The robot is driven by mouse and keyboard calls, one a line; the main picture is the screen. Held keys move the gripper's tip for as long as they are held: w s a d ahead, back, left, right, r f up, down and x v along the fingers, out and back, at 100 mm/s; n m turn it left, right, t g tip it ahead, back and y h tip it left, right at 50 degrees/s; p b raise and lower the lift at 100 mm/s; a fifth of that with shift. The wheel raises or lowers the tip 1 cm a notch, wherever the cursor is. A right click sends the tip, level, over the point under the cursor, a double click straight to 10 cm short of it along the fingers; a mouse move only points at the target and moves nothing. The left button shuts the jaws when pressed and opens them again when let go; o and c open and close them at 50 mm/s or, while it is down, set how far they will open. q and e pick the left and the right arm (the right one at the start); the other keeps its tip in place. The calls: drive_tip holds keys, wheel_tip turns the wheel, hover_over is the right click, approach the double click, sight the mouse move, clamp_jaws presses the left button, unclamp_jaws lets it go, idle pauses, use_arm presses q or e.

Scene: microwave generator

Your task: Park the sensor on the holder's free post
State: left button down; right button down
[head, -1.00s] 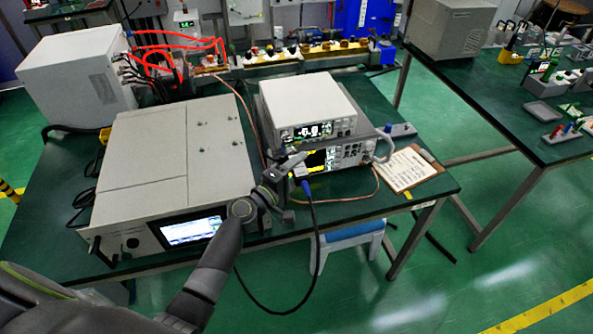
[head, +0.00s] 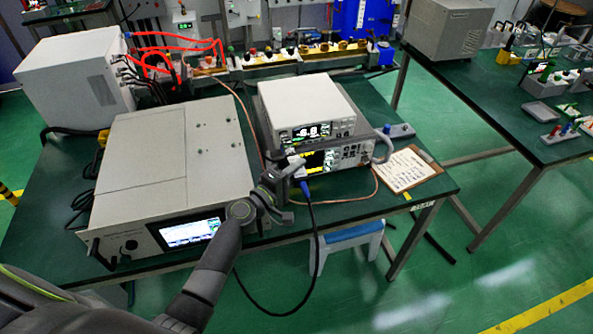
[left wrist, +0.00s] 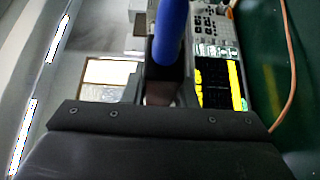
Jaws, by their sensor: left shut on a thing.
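My left gripper (head: 286,181) is in front of the stacked instruments, at the front edge of the green bench. It is shut on the sensor (head: 295,164), a small pale body with a blue boot (head: 306,189) and a black cable hanging below. In the left wrist view the blue boot (left wrist: 170,35) stands up in front of the dark gripper body; the fingertips' grip is mostly hidden. A small grey block (head: 402,131) with a blue-topped piece at its left end, apparently the holder, sits right of the instruments. Its posts are too small to tell apart. My right gripper is not in view.
A large grey generator (head: 175,160) stands on the left of the bench. Two stacked meters (head: 310,110) stand behind my gripper, with a grey handle at their right. A clipboard (head: 405,170) lies at the right front. A copper cable crosses the bench.

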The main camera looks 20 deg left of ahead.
sight(300, 185)
use_arm(q)
drive_tip(key=shift+s+d, duration=0.1)
drive_tip(key=shift+s, duration=0.05)
drive_tip(key=shift+s+d+p, duration=0.15)
drive_tip(key=shift+s+d, duration=0.45)
drive_tip(key=shift+s, duration=0.25)
drive_tip(key=shift+s+d+p, duration=0.15)
drive_tip(key=shift+s+d, duration=0.4)
drive_tip(key=shift+s, duration=0.25)
drive_tip(key=shift+s, duration=0.1)
